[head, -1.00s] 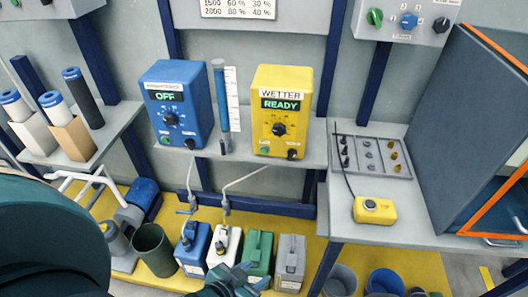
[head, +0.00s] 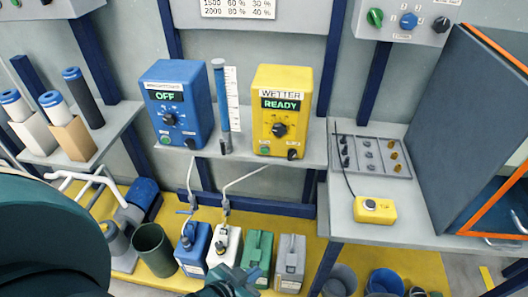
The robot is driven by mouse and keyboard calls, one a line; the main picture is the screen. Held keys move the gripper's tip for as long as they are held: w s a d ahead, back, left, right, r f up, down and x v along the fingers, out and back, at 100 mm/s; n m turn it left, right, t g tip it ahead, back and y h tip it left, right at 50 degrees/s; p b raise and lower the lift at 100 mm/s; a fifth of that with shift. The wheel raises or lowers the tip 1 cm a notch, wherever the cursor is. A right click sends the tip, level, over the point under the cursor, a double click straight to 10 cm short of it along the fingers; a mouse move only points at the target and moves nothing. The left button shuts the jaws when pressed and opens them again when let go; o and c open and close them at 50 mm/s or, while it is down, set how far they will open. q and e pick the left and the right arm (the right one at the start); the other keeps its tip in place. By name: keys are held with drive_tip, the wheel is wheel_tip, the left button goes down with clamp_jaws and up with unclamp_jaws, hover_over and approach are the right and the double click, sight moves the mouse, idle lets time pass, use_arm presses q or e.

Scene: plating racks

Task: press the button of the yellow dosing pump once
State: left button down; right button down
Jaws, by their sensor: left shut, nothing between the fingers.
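The yellow dosing pump (head: 283,85) stands on the grey shelf at the middle. Its label reads WETTER and its display reads READY. Its front has a black dial (head: 279,129), a small green button (head: 265,149) at lower left and a black knob (head: 292,154) at lower right. My left gripper (head: 250,277) is at the bottom edge, low in front of the canisters and well below the pump, touching nothing on it. It is shut and empty, and partly cut off by the frame. My right gripper does not show.
Canisters, including a green one (head: 257,249) and a grey one (head: 291,262), stand below the shelf. A yellow box (head: 375,210) with a button sits on the right table.

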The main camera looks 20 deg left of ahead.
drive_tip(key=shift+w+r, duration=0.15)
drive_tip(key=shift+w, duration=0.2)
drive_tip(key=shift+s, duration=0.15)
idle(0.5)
